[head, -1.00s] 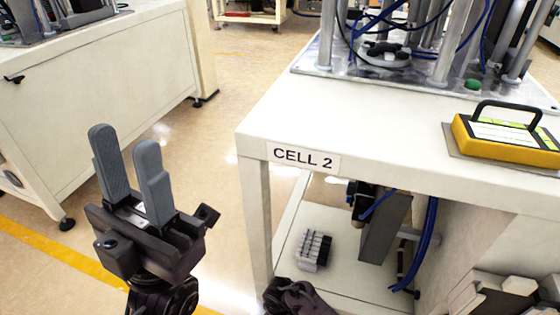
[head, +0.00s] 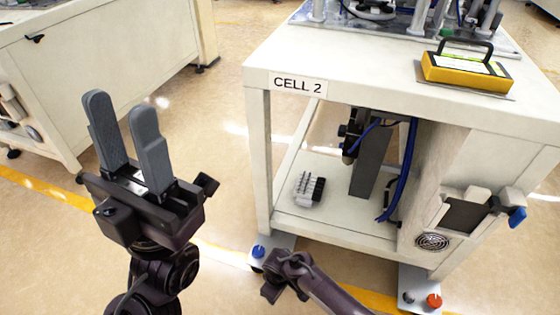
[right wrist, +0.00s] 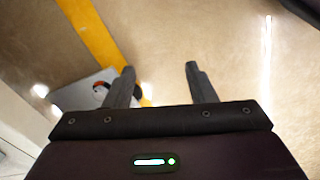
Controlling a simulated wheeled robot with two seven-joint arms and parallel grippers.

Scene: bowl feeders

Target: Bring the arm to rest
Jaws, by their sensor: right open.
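My left gripper (head: 121,104) stands upright at the left of the head view, its two grey fingers apart with nothing between them. It is over the floor, left of the CELL 2 table (head: 400,70), and touches nothing. My right arm (head: 300,275) shows at the bottom of the head view, low in front of the table; its fingers are hard to make out there.
A yellow case with a black handle (head: 466,72) lies on the table top. A small grey rack (head: 309,188) sits on the lower shelf. Foot plates with a blue knob (head: 258,251) and a red knob (head: 434,300) stick out at floor level. Another bench (head: 90,80) stands at left.

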